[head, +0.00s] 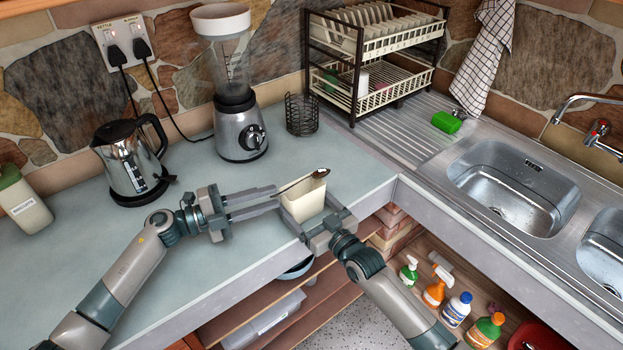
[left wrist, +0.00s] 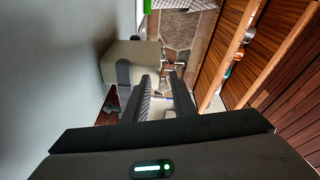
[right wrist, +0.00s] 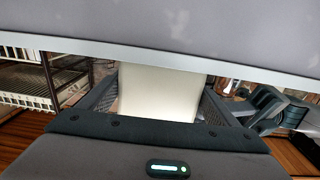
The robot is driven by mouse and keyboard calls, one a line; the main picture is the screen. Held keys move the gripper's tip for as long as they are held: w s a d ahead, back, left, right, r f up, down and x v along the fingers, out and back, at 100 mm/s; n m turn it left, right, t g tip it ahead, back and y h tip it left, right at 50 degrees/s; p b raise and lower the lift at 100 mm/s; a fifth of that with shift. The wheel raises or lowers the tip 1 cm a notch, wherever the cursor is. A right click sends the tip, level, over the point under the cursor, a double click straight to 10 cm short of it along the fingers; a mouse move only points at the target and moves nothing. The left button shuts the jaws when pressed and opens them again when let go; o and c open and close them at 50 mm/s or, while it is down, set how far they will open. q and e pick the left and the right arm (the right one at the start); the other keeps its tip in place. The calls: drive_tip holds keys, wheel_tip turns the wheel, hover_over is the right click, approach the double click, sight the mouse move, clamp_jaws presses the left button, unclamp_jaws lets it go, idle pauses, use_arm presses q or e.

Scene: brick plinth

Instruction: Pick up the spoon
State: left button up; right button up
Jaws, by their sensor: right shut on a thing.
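A dark spoon (head: 320,173) shows at the top of a cream container (head: 303,203), its bowl end to the upper right and its thin handle slanting down left towards my left gripper. I cannot tell whether it rests on the rim or sits inside. My right gripper (head: 325,222) is shut on the container, near the counter's front edge; the container also fills the gap between its fingers in the right wrist view (right wrist: 160,95). My left gripper (head: 277,197) is open just left of the container, fingertips close to the handle. The left wrist view shows the container (left wrist: 130,62) beside its fingers.
A kettle (head: 130,165), a blender (head: 240,125) and a wire basket (head: 301,114) stand further back on the counter (head: 200,270). A dish rack (head: 375,55) and a sink (head: 515,185) are at the right. Several bottles (head: 455,308) stand on the shelf below.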

use_arm(q)
clamp_jaws()
idle(0.3)
wheel_tip(320, 180, up, 10)
idle(0.6)
idle(0.5)
